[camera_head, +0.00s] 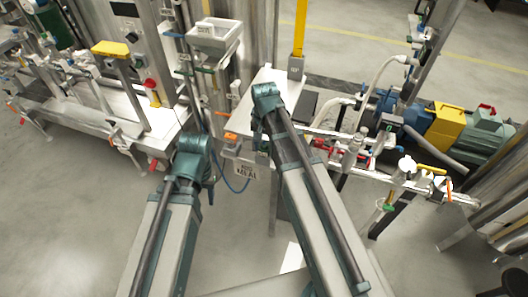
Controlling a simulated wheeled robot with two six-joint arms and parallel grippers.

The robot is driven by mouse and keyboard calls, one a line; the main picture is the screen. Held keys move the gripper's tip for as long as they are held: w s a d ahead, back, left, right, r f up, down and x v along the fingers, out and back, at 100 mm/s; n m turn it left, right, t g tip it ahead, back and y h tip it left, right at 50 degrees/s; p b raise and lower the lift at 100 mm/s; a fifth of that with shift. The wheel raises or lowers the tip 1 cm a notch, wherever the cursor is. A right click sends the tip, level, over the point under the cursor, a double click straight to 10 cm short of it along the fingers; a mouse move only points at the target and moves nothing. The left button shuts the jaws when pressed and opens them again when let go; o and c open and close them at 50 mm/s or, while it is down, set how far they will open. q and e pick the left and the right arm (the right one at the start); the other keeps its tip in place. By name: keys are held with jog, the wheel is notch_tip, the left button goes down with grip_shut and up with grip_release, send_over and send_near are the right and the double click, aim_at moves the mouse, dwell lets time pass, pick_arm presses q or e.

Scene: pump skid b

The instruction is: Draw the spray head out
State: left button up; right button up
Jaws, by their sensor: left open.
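I cannot make out the spray head for certain. I see nothing held in either gripper.
A grey hopper (215,38) and a yellow post (300,28) stand behind the bench. A blue, yellow and green pump motor (447,126) with pipes and valves is at the right. A long skid (130,110) with a yellow-topped stand is at the left. The floor at lower left is clear.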

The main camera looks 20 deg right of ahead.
grip_shut()
jog(key=shift+r+p, duration=0.75)
dwell(0.5)
jog(key=shift+r+p, duration=2.25)
jog(key=shift+p, duration=0.05)
